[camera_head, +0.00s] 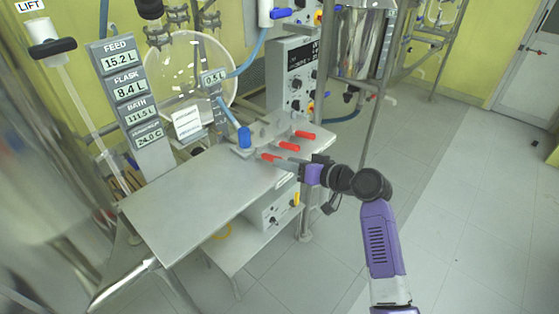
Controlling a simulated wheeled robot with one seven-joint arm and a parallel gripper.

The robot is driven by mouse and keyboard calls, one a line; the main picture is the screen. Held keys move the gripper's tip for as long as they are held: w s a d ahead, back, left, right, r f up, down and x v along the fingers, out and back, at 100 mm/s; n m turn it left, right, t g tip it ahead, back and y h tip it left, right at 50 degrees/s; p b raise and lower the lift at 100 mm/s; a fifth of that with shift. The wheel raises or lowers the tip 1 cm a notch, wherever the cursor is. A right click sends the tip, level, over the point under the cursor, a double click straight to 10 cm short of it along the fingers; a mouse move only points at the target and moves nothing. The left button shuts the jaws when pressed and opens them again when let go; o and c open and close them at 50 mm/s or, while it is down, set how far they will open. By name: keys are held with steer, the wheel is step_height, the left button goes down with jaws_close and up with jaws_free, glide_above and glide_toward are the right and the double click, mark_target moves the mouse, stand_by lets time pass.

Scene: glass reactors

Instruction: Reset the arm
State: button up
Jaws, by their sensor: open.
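My arm is purple and black and reaches in from the bottom right in the head view. My gripper (279,160) is at its end, over the right edge of the grey metal table (190,210). It is small in the picture and sits close to the red-handled valves. One red handle (270,157) is right by the fingertips; I cannot tell whether they touch. Two more red handles, an upper one (305,135) and a middle one (289,146), stick out just beyond. A blue knob (244,138) stands left of the gripper. The gripper is open, and nothing is visibly held in it.
A display column (131,95) and a round glass flask (192,75) stand behind the table. A control cabinet (293,75) and a steel vessel (362,42) are at the back. A box (270,208) sits on the lower shelf. The floor (460,190) at right is clear.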

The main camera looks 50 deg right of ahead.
steer(key=shift+s+r, duration=0.15)
steer(key=shift+s, duration=0.2)
stand_by(0.3)
steer(key=s+d+r+m+t+h, duration=0.1)
steer(key=s+d+r+m+h, duration=0.25)
steer(key=h, duration=0.25)
steer(key=s+a+n+y+p, duration=0.3)
steer(key=s+a+n+y, duration=0.2)
steer(key=s+a, duration=2.4)
steer(key=s+n, duration=0.2)
steer(key=n, duration=0.1)
steer(key=shift+s+g, duration=0.4)
